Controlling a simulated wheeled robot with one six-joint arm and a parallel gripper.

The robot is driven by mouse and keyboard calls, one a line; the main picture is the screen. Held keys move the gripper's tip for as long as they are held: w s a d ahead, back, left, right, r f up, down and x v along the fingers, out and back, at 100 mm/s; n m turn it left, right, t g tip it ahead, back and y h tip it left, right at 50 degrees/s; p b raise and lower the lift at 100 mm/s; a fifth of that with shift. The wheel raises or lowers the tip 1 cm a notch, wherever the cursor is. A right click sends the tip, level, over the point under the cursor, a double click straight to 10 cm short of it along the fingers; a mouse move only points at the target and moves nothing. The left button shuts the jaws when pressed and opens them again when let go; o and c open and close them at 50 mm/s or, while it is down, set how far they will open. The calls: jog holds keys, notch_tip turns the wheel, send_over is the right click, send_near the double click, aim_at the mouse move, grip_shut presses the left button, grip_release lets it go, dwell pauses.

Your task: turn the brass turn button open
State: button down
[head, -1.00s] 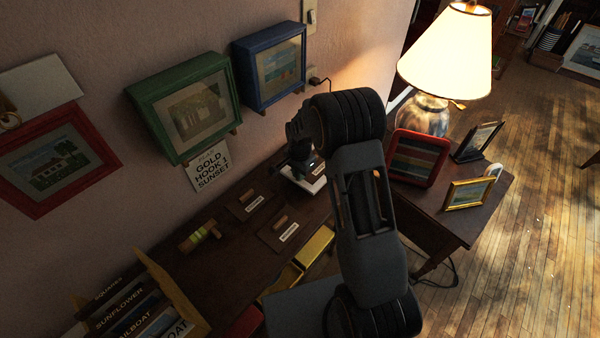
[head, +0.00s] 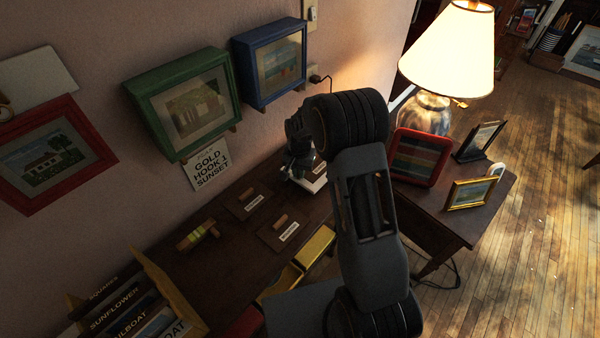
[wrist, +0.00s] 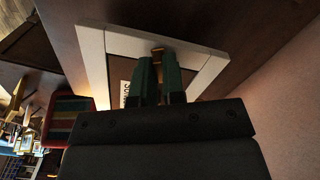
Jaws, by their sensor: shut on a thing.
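The brass turn button (wrist: 157,49) shows in the wrist view as a small brass piece between the tips of my green fingers. It sits inside a white frame (wrist: 92,62) around a dark panel. My gripper (wrist: 158,60) is shut on the turn button, and the fingers hide most of it. In the head view my gripper (head: 299,174) is down at the white frame (head: 316,184) on the dark cabinet top. The turn button is hidden there by my gripper. A white label (wrist: 124,94) beside the fingers is partly covered.
Two dark panels with wooden handles (head: 247,194) (head: 280,222) and a yellow-banded handle (head: 197,236) lie left of my arm. Yellow trays (head: 315,247) are in front. A red frame (head: 418,158) and lamp (head: 448,50) stand right. Green (head: 143,98) and blue (head: 244,67) boxes hang behind.

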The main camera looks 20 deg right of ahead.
jog(key=n+b, duration=0.1)
jog(key=n, duration=0.5)
jog(key=shift+a, duration=0.15)
jog(key=n+b, duration=0.1)
jog(key=n, duration=0.5)
jog(key=shift+a+n, duration=0.15)
jog(key=shift+n, duration=0.25)
jog(key=c, duration=1.2)
grip_release()
jog(key=shift+r, duration=0.1)
notch_tip(320, 180, up, 14)
jog(key=shift+f, duration=0.2)
